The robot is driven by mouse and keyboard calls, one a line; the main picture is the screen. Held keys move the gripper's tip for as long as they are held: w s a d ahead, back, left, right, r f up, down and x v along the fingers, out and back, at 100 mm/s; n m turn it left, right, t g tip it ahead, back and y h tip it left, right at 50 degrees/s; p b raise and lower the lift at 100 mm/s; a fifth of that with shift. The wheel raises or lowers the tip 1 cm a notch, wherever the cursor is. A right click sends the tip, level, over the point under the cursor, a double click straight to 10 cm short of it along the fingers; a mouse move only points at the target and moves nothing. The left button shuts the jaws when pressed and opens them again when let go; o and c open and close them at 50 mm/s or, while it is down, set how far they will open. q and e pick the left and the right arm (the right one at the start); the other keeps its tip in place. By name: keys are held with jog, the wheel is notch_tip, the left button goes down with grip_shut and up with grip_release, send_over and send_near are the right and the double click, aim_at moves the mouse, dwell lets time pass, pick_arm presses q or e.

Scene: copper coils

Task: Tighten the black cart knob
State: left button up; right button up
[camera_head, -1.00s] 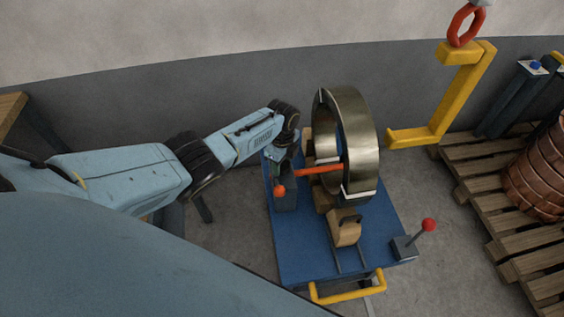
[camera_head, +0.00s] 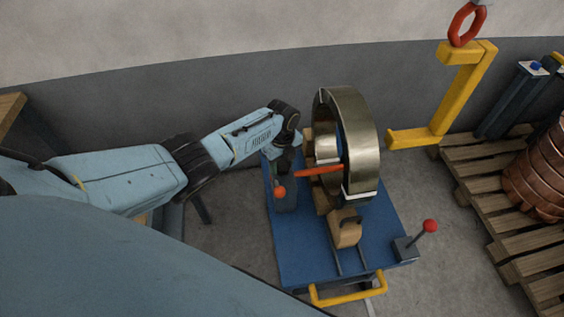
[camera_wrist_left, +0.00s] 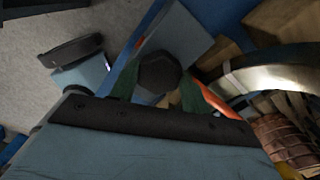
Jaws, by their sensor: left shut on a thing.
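The blue cart (camera_head: 300,243) stands on the floor in the middle of the head view. The black knob (camera_wrist_left: 158,75) shows in the left wrist view, between the two green fingers. My left gripper (camera_head: 284,163) is at the cart's left side, above a grey block; in the left wrist view the gripper (camera_wrist_left: 158,90) is shut on the knob. In the head view the knob is hidden by the gripper. My right gripper is not in view.
A large metal ring (camera_head: 362,140) stands upright on the cart beside wooden blocks, with an orange bar (camera_head: 318,171) near my gripper. Red-tipped levers (camera_head: 429,226) rise from the cart. A yellow hook (camera_head: 450,105) and a pallet (camera_head: 490,205) with copper coils (camera_head: 535,178) are at the right.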

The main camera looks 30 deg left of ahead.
aim_at(282, 166)
pick_arm(q)
jog(key=shift+d, duration=0.1)
jog(key=o, duration=1)
notch_tip(282, 166, up, 13)
jog(key=p, duration=0.4)
jog(key=shift+r, duration=0.2)
